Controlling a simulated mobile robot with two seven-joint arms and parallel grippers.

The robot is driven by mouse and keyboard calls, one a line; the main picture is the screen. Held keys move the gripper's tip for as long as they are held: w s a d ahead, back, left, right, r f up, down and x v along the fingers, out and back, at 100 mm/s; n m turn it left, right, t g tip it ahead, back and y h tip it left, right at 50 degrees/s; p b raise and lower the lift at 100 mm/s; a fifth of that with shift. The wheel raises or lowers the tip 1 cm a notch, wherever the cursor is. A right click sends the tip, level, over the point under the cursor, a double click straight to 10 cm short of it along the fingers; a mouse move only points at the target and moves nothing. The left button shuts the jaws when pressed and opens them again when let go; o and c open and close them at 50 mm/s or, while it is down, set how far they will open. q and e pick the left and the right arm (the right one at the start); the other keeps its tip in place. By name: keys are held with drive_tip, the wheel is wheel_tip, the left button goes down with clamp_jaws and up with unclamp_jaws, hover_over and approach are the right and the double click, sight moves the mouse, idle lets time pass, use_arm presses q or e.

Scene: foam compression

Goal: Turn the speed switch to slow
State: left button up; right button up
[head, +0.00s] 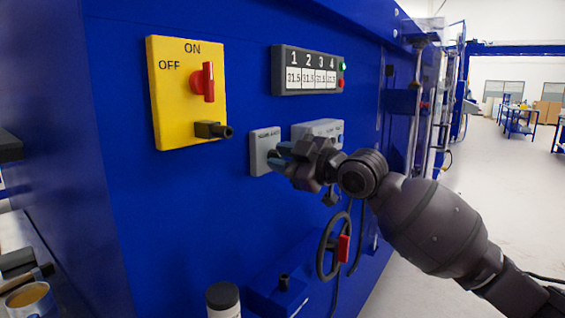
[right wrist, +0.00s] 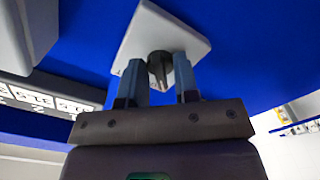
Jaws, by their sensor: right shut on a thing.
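The speed switch is a dark knob (right wrist: 159,70) on a light grey plate (head: 261,141) fixed to the blue machine wall. The plate carries small print too blurred to read surely. The plate also shows in the right wrist view (right wrist: 162,30). My right gripper (head: 276,160) reaches in from the right in the head view and covers the knob there. In the right wrist view its blue fingers (right wrist: 160,84) stand on both sides of the knob, shut on it. Which mark the knob points to cannot be told. My left gripper is not in view.
A yellow plate with a red ON/OFF switch (head: 209,82) is to the left. A numbered display panel (head: 308,72) is above. Another grey box (head: 318,129) sits just right of the switch plate, behind my gripper. A black handwheel (head: 326,258) is below.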

drive_tip(key=shift+n, duration=0.4)
drive_tip(key=o, duration=0.6)
drive_tip(key=shift+d, duration=0.1)
drive_tip(key=shift+v, duration=5.35)
drive_tip(key=shift+m, duration=0.3)
